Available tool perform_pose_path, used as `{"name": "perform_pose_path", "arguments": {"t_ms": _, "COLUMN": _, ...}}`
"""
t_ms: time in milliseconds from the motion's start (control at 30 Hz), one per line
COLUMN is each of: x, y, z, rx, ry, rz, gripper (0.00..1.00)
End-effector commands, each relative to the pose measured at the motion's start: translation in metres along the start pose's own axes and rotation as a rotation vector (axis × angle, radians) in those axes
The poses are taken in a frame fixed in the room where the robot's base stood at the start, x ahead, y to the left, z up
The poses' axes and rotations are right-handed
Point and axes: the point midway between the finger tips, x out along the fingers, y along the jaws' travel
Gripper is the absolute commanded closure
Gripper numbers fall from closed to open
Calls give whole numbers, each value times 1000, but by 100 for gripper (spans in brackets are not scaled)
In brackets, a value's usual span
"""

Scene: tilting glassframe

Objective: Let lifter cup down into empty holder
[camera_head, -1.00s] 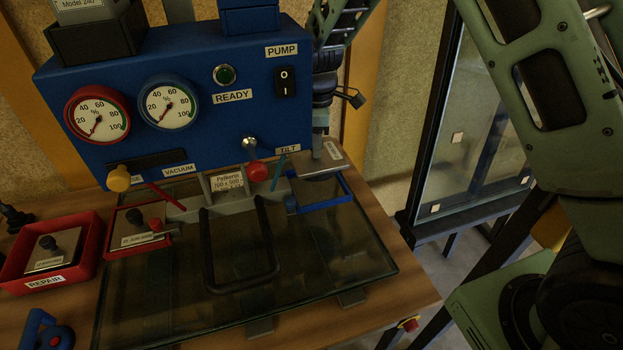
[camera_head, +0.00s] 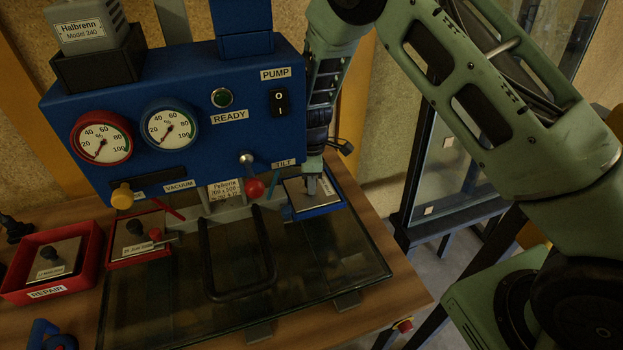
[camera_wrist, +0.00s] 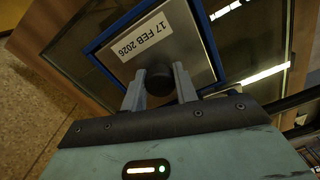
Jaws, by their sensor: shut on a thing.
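The lifter cup is a flat silver plate (camera_head: 303,196) with a black knob and a white label reading 17 FEB 2026. It also shows in the wrist view (camera_wrist: 181,30). My gripper (camera_head: 318,188) is shut on its black knob (camera_wrist: 159,82), with one grey finger on each side. The plate is over the blue-rimmed holder (camera_head: 320,211), lined up within its rim in the wrist view (camera_wrist: 122,22). I cannot tell whether the plate rests on the holder's floor or hovers just above it. My arm and fingers hide part of the plate.
A red holder (camera_head: 120,264) with another cup stands left on the glass pane (camera_head: 300,270). A red REPAIR tray (camera_head: 92,262) with a cup is farther left. The blue pump box (camera_head: 200,130), with a red-knobbed tilt lever (camera_head: 254,187), rises behind. A black bar handle (camera_head: 267,250) stands nearby.

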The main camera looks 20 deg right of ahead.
Motion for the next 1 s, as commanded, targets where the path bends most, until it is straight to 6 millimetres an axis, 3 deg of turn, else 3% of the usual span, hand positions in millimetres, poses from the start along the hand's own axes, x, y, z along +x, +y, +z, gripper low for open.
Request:
{"name": "perform_pose_path", "arguments": {"t_ms": 100, "x": 3, "y": 0, "z": 0, "rx": 0, "ry": 1, "rz": 1, "gripper": 100}}
{"name": "perform_pose_path", "arguments": {"t_ms": 133, "x": 4, "y": 0, "z": 0, "rx": 0, "ry": 0, "rz": 0, "gripper": 68}}
{"name": "perform_pose_path", "arguments": {"t_ms": 200, "x": 3, "y": 0, "z": 0, "rx": 0, "ry": 0, "rz": 0, "gripper": 49}}
{"name": "perform_pose_path", "arguments": {"t_ms": 467, "x": 2, "y": 0, "z": 0, "rx": 0, "ry": 0, "rz": -1, "gripper": 49}}
{"name": "perform_pose_path", "arguments": {"t_ms": 667, "x": -9, "y": 0, "z": -1, "rx": 0, "ry": 2, "rz": 1, "gripper": 49}}
{"name": "perform_pose_path", "arguments": {"t_ms": 1000, "x": -76, "y": 1, "z": 0, "rx": 0, "ry": 3, "rz": 4, "gripper": 49}}
